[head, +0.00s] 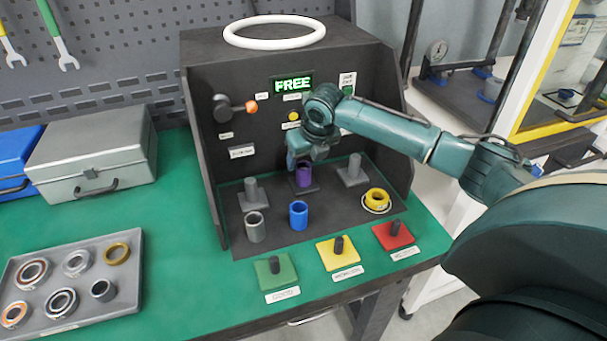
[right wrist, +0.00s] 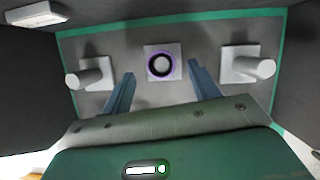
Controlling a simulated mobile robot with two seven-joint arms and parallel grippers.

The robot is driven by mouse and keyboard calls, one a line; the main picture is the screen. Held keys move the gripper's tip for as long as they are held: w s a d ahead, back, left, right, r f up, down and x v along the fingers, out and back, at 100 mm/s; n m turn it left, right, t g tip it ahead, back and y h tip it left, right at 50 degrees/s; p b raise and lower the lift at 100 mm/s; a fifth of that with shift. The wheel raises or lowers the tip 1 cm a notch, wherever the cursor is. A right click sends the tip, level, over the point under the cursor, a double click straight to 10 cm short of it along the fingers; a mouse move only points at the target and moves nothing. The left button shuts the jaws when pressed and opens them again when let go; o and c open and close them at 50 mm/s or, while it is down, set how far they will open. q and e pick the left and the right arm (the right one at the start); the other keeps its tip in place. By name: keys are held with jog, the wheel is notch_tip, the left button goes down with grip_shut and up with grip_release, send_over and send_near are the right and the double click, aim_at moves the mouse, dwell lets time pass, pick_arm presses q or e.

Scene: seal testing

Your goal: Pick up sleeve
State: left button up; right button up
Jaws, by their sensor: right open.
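A purple sleeve (head: 303,173) sits around the middle post of the back row inside the dark test station. In the right wrist view it shows as a thin purple ring (right wrist: 161,76) around the pale post. My right gripper (head: 297,165) is above it, pointing down. In the right wrist view the blue fingers of the right gripper (right wrist: 161,69) are apart, one on each side of the sleeve, with nothing between them touching. A grey sleeve (head: 255,227) and a blue sleeve (head: 298,215) stand in front. My left gripper is not in view.
Grey posts (head: 251,190) and (head: 354,168) flank the purple sleeve. A yellow flanged part (head: 377,199) lies at right. Green (head: 270,283), yellow (head: 325,256) and red (head: 380,240) pegged plates line the front. A ring tray (head: 115,300) is at left.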

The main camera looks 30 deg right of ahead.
aim_at(304, 170)
jog(key=x, duration=0.5)
jog(key=shift+s, duration=0.3)
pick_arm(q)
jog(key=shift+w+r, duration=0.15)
pick_arm(e)
jog(key=shift+c, duration=0.6)
